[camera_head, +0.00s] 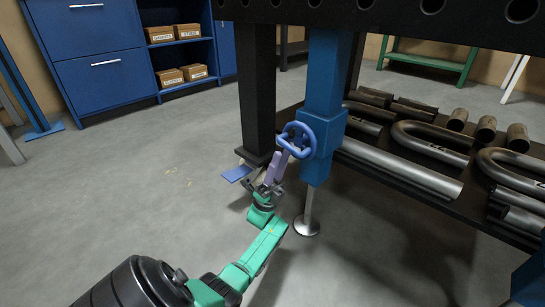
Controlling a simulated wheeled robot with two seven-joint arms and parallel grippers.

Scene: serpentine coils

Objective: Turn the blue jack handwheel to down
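The blue handwheel (309,131) is a small spoked ring on the side of the blue jack leg (324,92), under the table's left end. My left gripper (286,150) reaches up to it from below, on a green arm that comes in from the lower left. Its pale purple fingers are at the lower left part of the wheel's rim. They overlap the rim in the picture. I cannot tell whether they touch or grip it. My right gripper is not in view.
A black table leg (257,95) stands just left of the jack. A low shelf to the right holds several dark metal pipes and U-bends (430,140). A round metal foot (307,226) is below the jack. The floor at left is clear, with blue cabinets (97,55) behind.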

